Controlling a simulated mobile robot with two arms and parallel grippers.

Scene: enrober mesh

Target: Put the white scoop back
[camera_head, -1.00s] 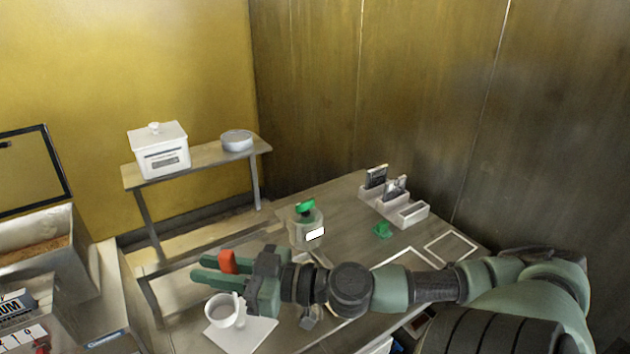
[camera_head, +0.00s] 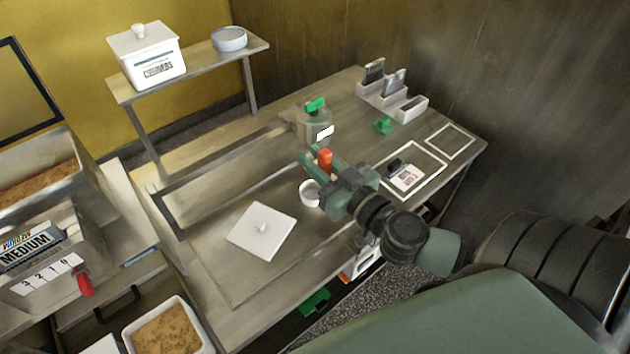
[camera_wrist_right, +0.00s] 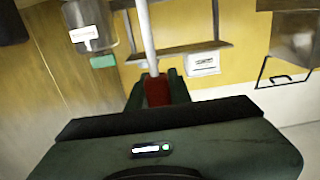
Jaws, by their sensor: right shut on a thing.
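My right gripper (camera_head: 318,163) is shut on the red grip (camera_head: 325,160) of the white scoop. The scoop's round white bowl (camera_head: 310,193) shows just below the fingers, over the long table. In the right wrist view the red grip (camera_wrist_right: 157,90) sits between my fingers, with the white shaft (camera_wrist_right: 147,38) running up from it; the bowl is out of that view. A white square plate (camera_head: 250,243) with a small peg lies on the table, left of the scoop. My left gripper is not in view.
The tabletop around the square plate is clear.

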